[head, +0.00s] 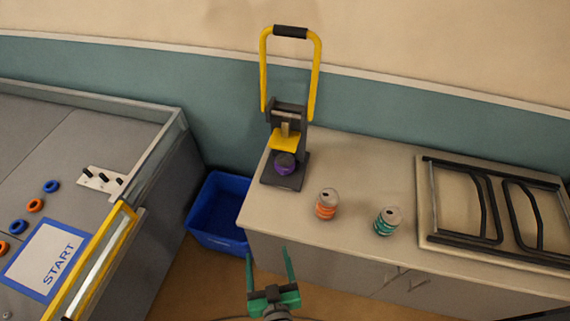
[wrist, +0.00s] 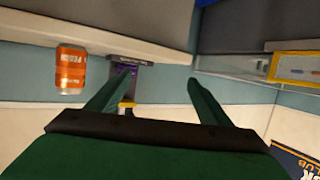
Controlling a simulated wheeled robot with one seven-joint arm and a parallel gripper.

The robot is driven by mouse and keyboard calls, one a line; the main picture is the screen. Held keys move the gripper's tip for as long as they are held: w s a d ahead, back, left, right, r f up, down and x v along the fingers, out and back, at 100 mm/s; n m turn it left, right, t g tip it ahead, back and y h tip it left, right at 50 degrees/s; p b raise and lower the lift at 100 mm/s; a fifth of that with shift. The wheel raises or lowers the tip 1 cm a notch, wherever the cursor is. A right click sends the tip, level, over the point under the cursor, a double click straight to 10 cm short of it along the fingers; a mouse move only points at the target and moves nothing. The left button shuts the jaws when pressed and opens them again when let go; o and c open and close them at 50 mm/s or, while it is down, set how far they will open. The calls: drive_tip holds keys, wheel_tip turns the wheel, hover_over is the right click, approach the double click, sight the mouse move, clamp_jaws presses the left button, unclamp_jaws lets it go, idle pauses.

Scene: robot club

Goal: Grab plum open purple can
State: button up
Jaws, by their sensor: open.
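The purple can (head: 285,167) is on the dark base of a yellow-and-black can press (head: 291,120) at the left end of the counter. It is below the press's yellow plate; only its dark top and a purple band show. In the wrist view, a bit of purple (wrist: 125,71) shows near the left finger, mostly hidden. My green gripper (head: 268,252) is open and empty, in front of the counter's front edge and apart from the can. Its two fingers also show spread in the wrist view (wrist: 160,78).
An orange can (head: 326,207) and a teal can (head: 388,222) stand on the counter (head: 350,165), right of the press. A tray with black bars (head: 425,242) lies further right. A blue bin (head: 217,240) is on the floor left of the counter. A game table (head: 95,135) is at left.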

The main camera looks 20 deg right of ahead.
drive_tip(key=w+d+m+h, duration=0.1)
drive_tip(key=w+d, duration=0.3)
drive_tip(key=w, duration=0.5)
drive_tip(key=m+g+h, duration=0.2)
approach(284, 163)
drive_tip(key=x, duration=0.7)
drive_tip(key=f+x, duration=0.1)
drive_tip(key=x, duration=0.2)
drive_tip(key=shift+s+f, duration=0.15)
drive_tip(key=shift+f, duration=0.05)
drive_tip(key=c, duration=1.2)
drive_tip(key=shift+r, duration=0.15)
drive_tip(key=shift+r, duration=0.65)
wheel_tip(284, 163, up, 2)
drive_tip(key=shift+r, duration=0.1)
drive_tip(key=s+a, duration=0.2)
drive_tip(key=s, duration=0.3)
drive_tip(key=s+a, duration=0.2)
drive_tip(key=s, duration=0.4)
drive_tip(key=s+a, duration=0.3)
drive_tip(key=s, duration=0.2)
drive_tip(key=shift+s, duration=0.3)
